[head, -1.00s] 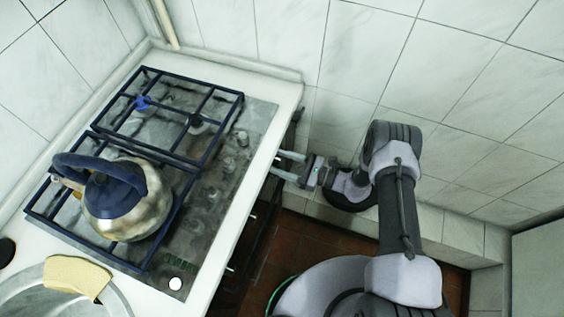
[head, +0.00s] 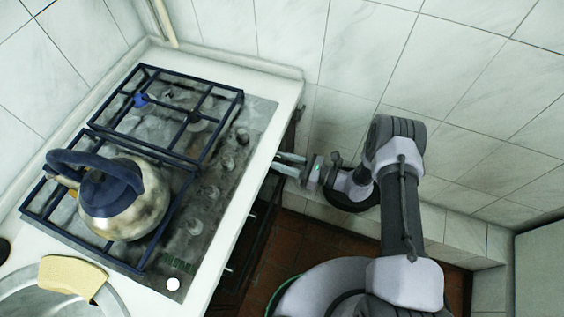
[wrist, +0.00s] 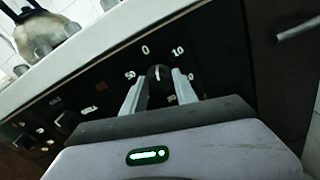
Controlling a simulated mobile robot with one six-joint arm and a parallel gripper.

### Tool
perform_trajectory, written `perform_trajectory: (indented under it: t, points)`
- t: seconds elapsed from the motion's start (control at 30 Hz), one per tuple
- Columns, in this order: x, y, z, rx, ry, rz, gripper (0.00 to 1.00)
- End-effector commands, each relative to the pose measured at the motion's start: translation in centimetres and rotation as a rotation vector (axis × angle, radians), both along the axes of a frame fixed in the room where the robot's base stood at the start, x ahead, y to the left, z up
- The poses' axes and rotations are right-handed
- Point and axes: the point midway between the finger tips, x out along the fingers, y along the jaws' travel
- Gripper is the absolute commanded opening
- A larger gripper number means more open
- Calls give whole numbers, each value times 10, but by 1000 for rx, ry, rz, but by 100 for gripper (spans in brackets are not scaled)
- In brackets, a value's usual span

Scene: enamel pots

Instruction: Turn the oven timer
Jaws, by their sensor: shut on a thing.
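The oven timer is a dark knob (wrist: 157,76) on the black front panel, with white numbers around it. In the wrist view, 0 stands above it and 10 to its upper right; a light mark on the knob points up near the 0. My gripper (wrist: 158,86) is shut on the knob, one finger on each side. In the head view my gripper (head: 281,163) reaches in from the right to the stove front, under the worktop edge, which hides the knob there.
Another knob (wrist: 66,121) sits further left on the panel. Above are the white worktop (head: 262,140), the hob grates and a steel kettle (head: 138,208) with a blue lid. A yellow cloth (head: 72,276) lies at the sink. A handle (wrist: 298,28) is at the right.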

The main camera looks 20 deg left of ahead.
Motion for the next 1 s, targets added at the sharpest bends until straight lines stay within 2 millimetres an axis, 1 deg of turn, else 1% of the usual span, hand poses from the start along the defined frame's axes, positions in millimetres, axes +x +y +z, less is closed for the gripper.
perform_trajectory:
  t: [0.03, 0.6, 0.8, 1.0]
  points:
    - [0, 0, -3, 2, 40, 0, 0]
    - [-1, 0, -2, 43, 563, 0, 0]
    - [0, 0, -2, 53, 701, 0, 0]
    - [-1, 0, -1, 60, 796, 0, 0]
